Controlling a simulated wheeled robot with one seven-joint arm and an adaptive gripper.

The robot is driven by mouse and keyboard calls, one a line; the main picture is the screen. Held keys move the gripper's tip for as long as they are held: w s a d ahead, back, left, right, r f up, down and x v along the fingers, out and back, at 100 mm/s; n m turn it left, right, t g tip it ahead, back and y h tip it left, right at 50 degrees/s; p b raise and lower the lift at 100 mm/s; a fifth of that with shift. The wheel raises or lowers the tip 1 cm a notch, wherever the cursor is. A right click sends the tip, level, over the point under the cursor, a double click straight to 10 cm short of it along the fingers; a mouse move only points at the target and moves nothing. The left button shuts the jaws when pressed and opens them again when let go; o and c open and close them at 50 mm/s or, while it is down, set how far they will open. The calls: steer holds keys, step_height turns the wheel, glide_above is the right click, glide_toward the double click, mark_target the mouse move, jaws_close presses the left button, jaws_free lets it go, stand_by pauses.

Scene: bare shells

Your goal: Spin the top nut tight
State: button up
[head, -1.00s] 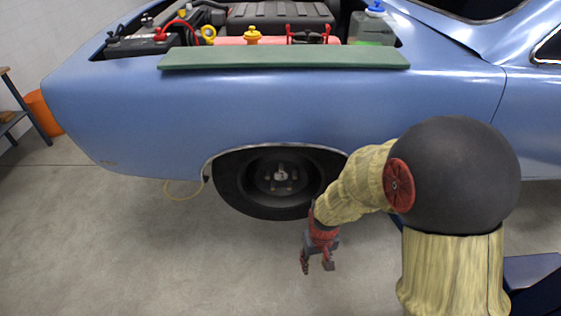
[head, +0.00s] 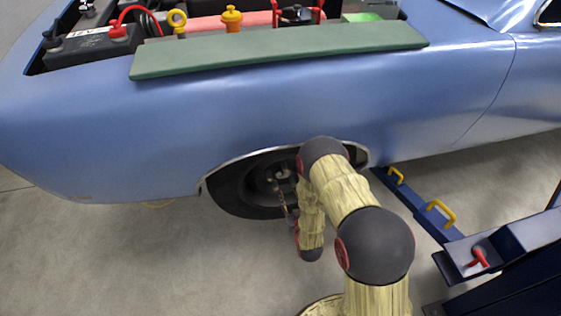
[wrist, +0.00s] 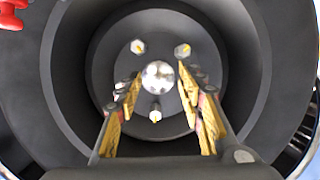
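The car's dark wheel (head: 232,190) shows in the head view under the blue fender, partly hidden by my arm. The wrist view looks into the wheel (wrist: 75,60) at its round hub, with a shiny centre (wrist: 158,74). Around the centre are an upper left nut (wrist: 138,46), an upper right nut (wrist: 182,50) and a lower nut (wrist: 155,115). Others may be hidden behind my fingers. I cannot tell which is the top nut. My gripper (wrist: 158,86) is open, its yellow-padded fingers apart on either side of the hub centre, with nothing between them visibly gripped.
The blue fender (head: 200,120) with a green pad (head: 280,48) on its edge is above the wheel. Blue lift arms with yellow handles (head: 440,212) stand to the right. A red part (wrist: 11,14) is at the upper left of the wrist view. Floor at the left is clear.

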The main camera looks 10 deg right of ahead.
mark_target(286, 170)
step_height(286, 170, up, 8)
steer(key=w+t, duration=0.2)
steer(key=t, duration=0.1)
steer(key=w, duration=0.7)
steer(key=shift+w+f+b, duration=0.15)
steer(key=shift+f+b, duration=0.15)
steer(key=shift+b, duration=0.05)
steer(key=shift+c, duration=1.2)
steer(key=c, duration=0.7)
jaws_close()
